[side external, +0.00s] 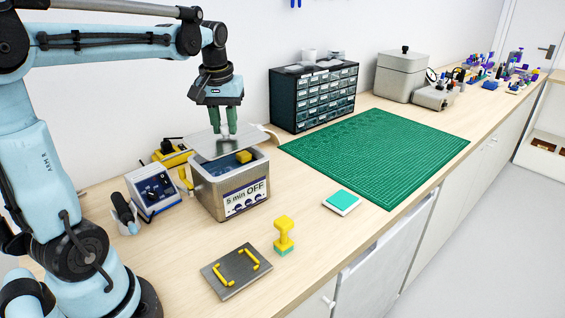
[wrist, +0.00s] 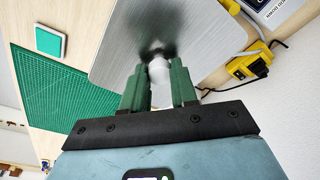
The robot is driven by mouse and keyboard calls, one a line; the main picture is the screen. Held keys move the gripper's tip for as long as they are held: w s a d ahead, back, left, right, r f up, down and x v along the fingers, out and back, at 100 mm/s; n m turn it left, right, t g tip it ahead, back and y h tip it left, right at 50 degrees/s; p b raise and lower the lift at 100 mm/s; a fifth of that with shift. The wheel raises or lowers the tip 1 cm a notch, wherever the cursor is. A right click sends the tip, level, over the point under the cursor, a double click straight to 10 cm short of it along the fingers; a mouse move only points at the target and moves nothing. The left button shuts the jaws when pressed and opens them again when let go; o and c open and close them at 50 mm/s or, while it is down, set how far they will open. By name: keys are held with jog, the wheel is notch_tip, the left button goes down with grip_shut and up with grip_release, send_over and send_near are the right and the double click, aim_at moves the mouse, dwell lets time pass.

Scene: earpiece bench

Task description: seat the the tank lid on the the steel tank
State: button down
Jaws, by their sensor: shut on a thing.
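The lid also fills the top of the wrist view (wrist: 112,45). My gripper (side external: 223,134) points down, its green fingers shut on the lid's pale knob (wrist: 158,72). I cannot tell whether the lid's back edge touches the tank.
A dark drawer cabinet (side external: 313,97) is behind. A plate with yellow handles (side external: 232,276), a yellow stamp (side external: 284,232) and a teal pad (side external: 342,201) lie in front. The green mat (side external: 380,150) is clear.

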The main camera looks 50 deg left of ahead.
aim_at(226, 135)
jog(key=shift+f, duration=0.15)
jog(key=shift+f, duration=2.2)
jog(key=c, duration=0.8)
grip_release()
